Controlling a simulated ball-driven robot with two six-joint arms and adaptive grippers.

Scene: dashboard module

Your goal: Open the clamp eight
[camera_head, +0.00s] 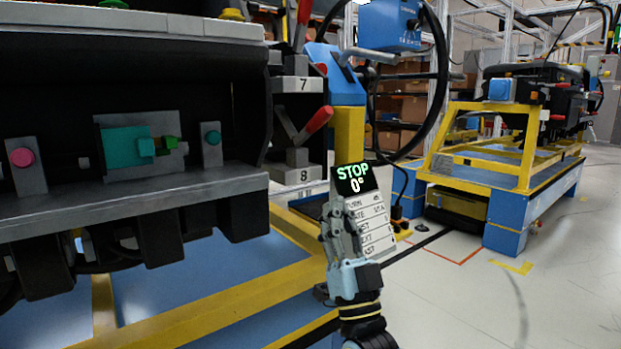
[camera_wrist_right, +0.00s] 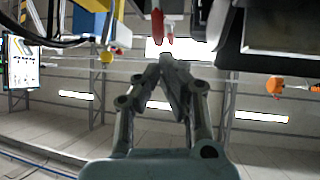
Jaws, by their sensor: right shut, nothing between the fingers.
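Clamp eight (camera_head: 299,157) sits on the block labelled 8 at the right side of the dashboard fixture in the head view. Its red-tipped lever (camera_head: 316,122) slants up to the right. My right gripper (camera_head: 334,204) is below and to the right of the clamp, pointing up, apart from the lever. Its fingers are closed together and empty; they also show in the right wrist view (camera_wrist_right: 166,62). Beyond the tips there, a red handle (camera_wrist_right: 157,24) hangs into view; I cannot tell which clamp it belongs to. My left gripper is not in view.
Clamp seven's block (camera_head: 299,85) is just above, with a red handle (camera_head: 303,14). The dashboard module (camera_head: 130,200) fills the left. Open floor (camera_head: 560,290) lies to the right.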

